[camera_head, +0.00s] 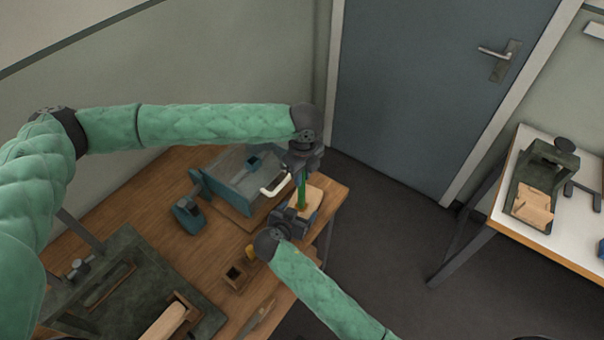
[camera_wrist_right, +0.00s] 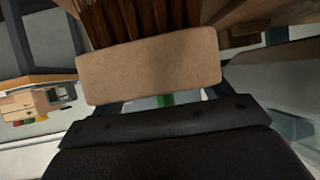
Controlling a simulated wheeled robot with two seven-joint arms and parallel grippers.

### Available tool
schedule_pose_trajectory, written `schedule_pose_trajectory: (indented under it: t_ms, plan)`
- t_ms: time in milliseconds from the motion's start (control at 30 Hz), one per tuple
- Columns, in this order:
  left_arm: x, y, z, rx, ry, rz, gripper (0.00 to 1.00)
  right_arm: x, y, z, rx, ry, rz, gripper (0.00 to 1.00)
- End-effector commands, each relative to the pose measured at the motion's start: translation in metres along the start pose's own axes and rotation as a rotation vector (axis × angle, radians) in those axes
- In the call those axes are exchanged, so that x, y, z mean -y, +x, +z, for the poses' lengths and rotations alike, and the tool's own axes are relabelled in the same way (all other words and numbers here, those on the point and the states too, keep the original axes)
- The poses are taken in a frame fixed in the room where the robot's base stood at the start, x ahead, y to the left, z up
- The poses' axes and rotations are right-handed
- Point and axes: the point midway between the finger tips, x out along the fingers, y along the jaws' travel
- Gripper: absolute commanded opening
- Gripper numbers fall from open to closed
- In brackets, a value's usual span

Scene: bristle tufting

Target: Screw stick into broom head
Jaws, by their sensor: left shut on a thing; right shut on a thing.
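The broom head (camera_wrist_right: 150,66) is a pale wooden block with brown bristles (camera_wrist_right: 140,18) in the right wrist view. In the head view its block (camera_head: 311,198) shows partly behind my right gripper (camera_head: 298,211), which is shut on it. A thin green stick (camera_head: 301,190) stands roughly upright above the block. My left gripper (camera_head: 303,169) is shut on the stick's upper part. In the right wrist view a short green piece of the stick (camera_wrist_right: 165,100) shows at the block's side away from the bristles. Whether its tip is in the hole is hidden.
A wooden workbench (camera_head: 165,240) carries a blue-grey tray with a white handle (camera_head: 270,187), a blue tool (camera_head: 187,213), a small wooden box (camera_head: 235,276) and a dark green fixture (camera_head: 130,270). A white table (camera_head: 575,225) stands right. Floor between is clear.

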Motion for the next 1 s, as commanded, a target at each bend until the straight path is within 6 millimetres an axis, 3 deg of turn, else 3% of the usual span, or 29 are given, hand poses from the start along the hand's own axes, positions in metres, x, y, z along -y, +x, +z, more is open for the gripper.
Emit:
schedule_pose_trajectory:
  t_ms: [1000]
  plan:
    - [-0.0006, 0.0006, 0.0021, 0.0, 1.447, -0.018, 0.0, 0.0, -0.0007, 0.0004, 0.0, 0.0, 0.0, 0.14]
